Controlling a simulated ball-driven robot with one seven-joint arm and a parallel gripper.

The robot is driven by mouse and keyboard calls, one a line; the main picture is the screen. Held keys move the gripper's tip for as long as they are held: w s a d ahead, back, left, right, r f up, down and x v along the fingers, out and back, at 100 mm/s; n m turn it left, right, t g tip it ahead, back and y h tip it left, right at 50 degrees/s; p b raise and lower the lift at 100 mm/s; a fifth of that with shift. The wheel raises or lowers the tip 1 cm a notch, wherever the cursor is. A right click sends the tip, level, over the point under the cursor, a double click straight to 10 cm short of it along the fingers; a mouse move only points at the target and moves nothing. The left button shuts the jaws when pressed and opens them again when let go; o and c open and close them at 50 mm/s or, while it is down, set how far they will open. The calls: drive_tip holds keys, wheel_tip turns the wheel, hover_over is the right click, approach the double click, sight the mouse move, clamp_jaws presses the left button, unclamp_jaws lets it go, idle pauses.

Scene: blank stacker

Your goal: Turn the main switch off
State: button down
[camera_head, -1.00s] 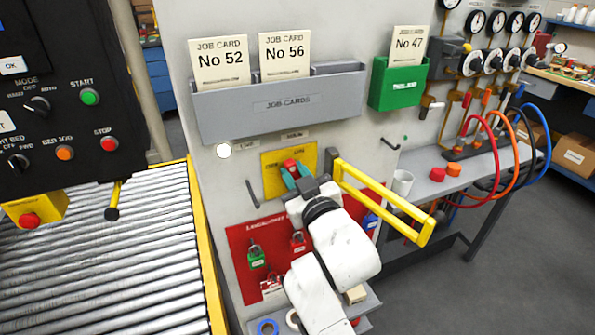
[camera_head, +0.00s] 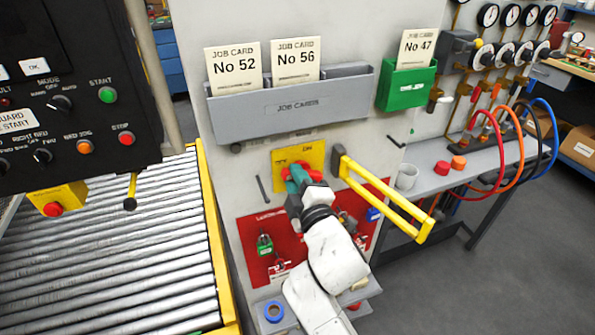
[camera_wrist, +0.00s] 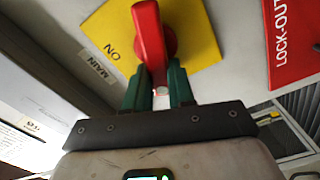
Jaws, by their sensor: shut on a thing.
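The main switch is a red rotary handle (camera_wrist: 150,40) on a yellow plate (camera_wrist: 200,35), fixed to the grey panel. The wrist view shows the word ON on the plate and a MAIN label (camera_wrist: 98,66) beside it. My gripper (camera_wrist: 157,88), with green fingers, is shut on the end of the red handle, one finger on each side. In the head view my gripper (camera_head: 297,181) reaches the yellow plate (camera_head: 314,155) from below and hides much of the handle.
A yellow bar frame (camera_head: 385,200) juts from the panel just right of my gripper. Below is a red lockout board (camera_head: 262,228) with padlocks. Above is the grey job card rack (camera_head: 290,110). A roller conveyor (camera_head: 120,260) lies left, and a control box (camera_head: 80,90) hangs over it.

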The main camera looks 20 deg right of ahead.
drive_tip(key=shift+f+n+p, duration=0.25)
drive_tip(key=shift+n+p, duration=0.15)
drive_tip(key=shift+n, duration=0.65)
drive_tip(key=shift+f+n+p, duration=0.25)
drive_tip(key=shift+n+p, duration=0.15)
drive_tip(key=shift+n, duration=0.65)
drive_tip(key=c, duration=1)
unclamp_jaws()
drive_tip(key=shift+o, duration=0.2)
drive_tip(key=s, duration=1)
drive_tip(key=shift+s+b, duration=0.35)
drive_tip(key=shift+b, duration=0.05)
